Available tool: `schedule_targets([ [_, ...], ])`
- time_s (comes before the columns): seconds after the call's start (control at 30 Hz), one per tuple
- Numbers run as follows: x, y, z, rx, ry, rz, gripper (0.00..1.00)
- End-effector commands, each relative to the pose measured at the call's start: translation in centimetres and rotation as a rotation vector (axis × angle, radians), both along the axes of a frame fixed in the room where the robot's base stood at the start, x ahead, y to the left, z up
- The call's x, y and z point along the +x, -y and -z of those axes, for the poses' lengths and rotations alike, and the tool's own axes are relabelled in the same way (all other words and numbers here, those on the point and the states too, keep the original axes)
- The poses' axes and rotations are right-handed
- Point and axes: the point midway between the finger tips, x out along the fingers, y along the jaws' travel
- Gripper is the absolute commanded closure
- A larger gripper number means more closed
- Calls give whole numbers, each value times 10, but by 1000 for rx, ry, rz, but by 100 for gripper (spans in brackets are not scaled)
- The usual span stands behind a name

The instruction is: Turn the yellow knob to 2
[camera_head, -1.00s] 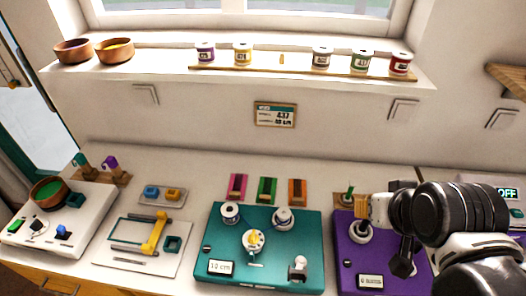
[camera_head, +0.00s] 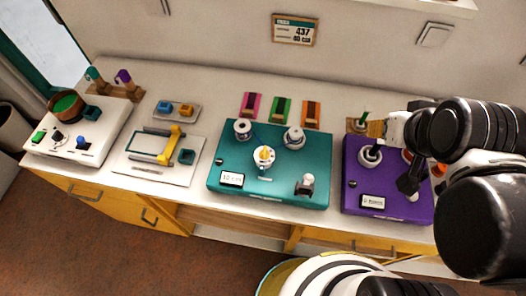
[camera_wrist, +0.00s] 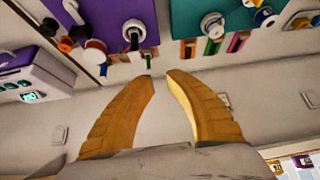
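The yellow knob (camera_head: 264,154) sits on a white round dial in the middle of the teal board (camera_head: 225,195). The dial's markings are too small to read. A small display (camera_head: 231,179) on the board's front left seems to read 10 cm. Part of the teal board also shows at the upper right of the wrist view (camera_wrist: 236,18). My gripper (camera_wrist: 160,78) has its two tan fingers apart with nothing between them. It is over the area behind the purple board (camera_head: 352,198), to the right of the knob and apart from it.
The purple board carries spools and a dark lever. Pink, green and orange blocks (camera_head: 281,110) stand behind the teal board. A white board with a yellow slider (camera_head: 172,145) and a white box with a green-filled bowl (camera_head: 66,104) are at left. My arm covers the right side.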

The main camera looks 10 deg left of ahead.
Motion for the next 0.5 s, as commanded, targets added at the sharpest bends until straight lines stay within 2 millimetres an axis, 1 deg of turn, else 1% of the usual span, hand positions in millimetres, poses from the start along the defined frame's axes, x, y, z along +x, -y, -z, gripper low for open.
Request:
schedule_targets([
  [0.03,0,0,0,-1,0,-1,69],
  [0.07,0,-1,0,-2,-2,-5,60],
  [0.1,2,-3,-1,-6,-7,-18,48],
  [0.17,5,-9,-2,-20,-23,-56,48],
  [0.27,15,-30,-4,-69,-78,-186,48],
  [0.37,29,-63,-2,-144,-157,-390,48],
  [0.4,34,-78,0,-176,-191,-482,48],
  [0.47,39,-102,6,-223,-239,-622,48],
  [0.5,42,-118,11,-255,-270,-715,48],
])
